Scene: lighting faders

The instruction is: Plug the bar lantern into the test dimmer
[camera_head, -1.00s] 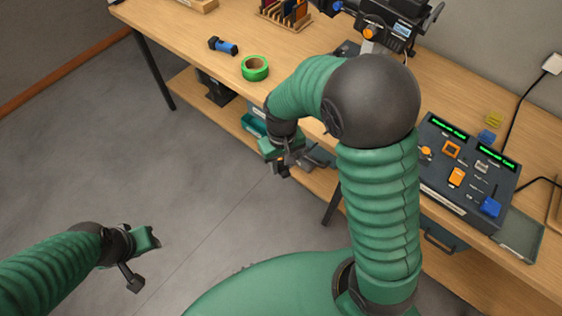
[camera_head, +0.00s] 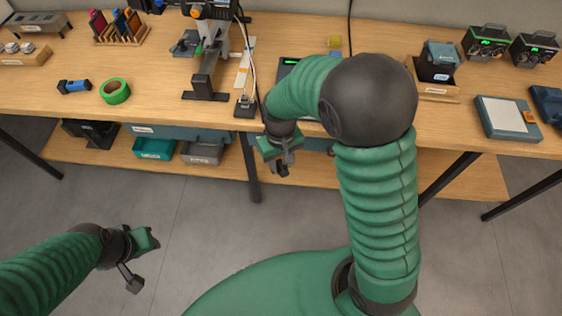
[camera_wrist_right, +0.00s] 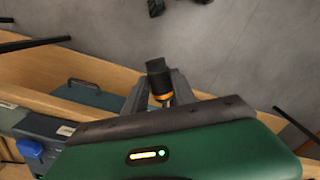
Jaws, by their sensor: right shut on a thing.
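My right gripper (camera_head: 283,163) hangs in front of the bench edge, low in the middle of the head view. In the right wrist view its fingers (camera_wrist_right: 157,100) are shut on a black cylindrical plug-like piece with an orange ring (camera_wrist_right: 158,76). I cannot tell whether this is the bar lantern's plug. A console with green displays (camera_head: 291,61), likely the test dimmer, is mostly hidden behind my right arm. A blue socket (camera_wrist_right: 30,148) on a dark box shows at the lower left of the wrist view. My left gripper (camera_head: 146,240) is over the floor, its jaws unclear.
A dark stand (camera_head: 207,80) with cables stands on the bench left of my right arm. Green tape (camera_head: 115,91) and a blue torch-like item (camera_head: 74,87) lie farther left. Boxed devices (camera_head: 438,60) and a flat pad (camera_head: 507,117) are at right. A lower shelf (camera_head: 110,155) holds bins.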

